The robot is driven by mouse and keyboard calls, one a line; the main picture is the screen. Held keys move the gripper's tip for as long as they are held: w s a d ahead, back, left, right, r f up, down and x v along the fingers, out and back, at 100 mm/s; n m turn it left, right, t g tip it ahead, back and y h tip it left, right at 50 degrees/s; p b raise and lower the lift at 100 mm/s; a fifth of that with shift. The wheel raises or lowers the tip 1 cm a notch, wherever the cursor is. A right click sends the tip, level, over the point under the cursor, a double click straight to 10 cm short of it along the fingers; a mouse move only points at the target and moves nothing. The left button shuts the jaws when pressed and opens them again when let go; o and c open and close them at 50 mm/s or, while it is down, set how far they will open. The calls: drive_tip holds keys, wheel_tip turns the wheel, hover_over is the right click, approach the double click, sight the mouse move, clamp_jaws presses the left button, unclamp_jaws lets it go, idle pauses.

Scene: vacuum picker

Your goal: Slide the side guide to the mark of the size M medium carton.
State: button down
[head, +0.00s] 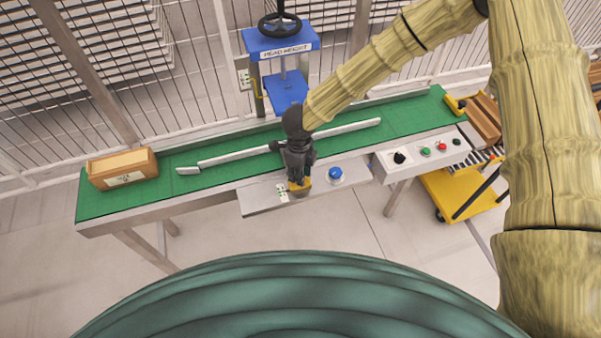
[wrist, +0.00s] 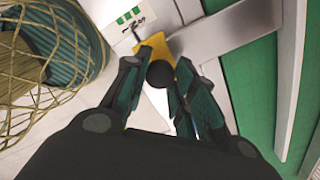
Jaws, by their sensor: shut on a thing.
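The side guide (head: 235,157) is a long pale rail lying along the green belt. A yellow slider (head: 300,186) sits on the metal plate at the belt's near side, and it also shows in the wrist view (wrist: 184,48). My gripper (head: 298,178) points down over this slider. In the wrist view my fingers (wrist: 163,80) are closed around its black knob (wrist: 160,73). A small white scale label (head: 282,191) with green marks lies just left of the slider. In the wrist view the label (wrist: 131,17) is too small to read, so I cannot tell the M mark.
A blue button (head: 335,174) is right of my gripper. A control box (head: 420,152) and a yellow cart (head: 458,193) stand further right. The blue head-height press (head: 280,45) rises behind the belt.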

drive_tip(key=shift+w, duration=0.25)
drive_tip(key=c, duration=1.1)
unclamp_jaws()
drive_tip(key=shift+c, duration=0.2)
drive_tip(key=shift+r, duration=0.15)
wheel_tip(320, 180, up, 12)
